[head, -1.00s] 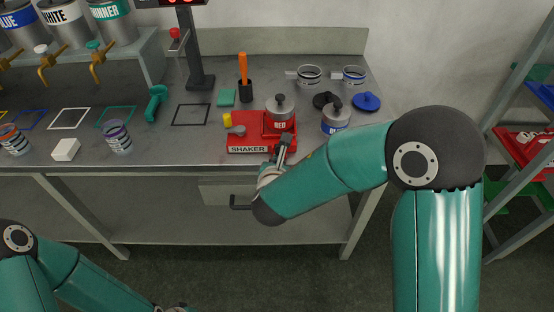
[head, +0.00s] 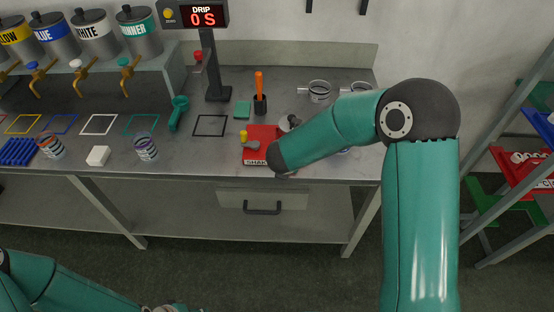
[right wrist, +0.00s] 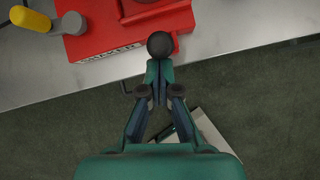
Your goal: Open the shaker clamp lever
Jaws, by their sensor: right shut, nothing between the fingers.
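The red shaker (head: 256,157) sits at the front edge of the bench. It also shows at the top of the right wrist view (right wrist: 110,38). A yellow handle (right wrist: 28,19) on a grey round hub (right wrist: 70,23) stands at its left side. A black ball knob (right wrist: 160,45) lies in front of the shaker's edge, just beyond my right fingertips; whether it belongs to the clamp lever I cannot tell. My right gripper (right wrist: 160,72) is shut and empty, close to this knob. My right forearm hides it and much of the shaker in the head view.
A drawer handle (head: 262,209) sticks out below the bench front. A shelf rack (head: 490,190) stands at the right.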

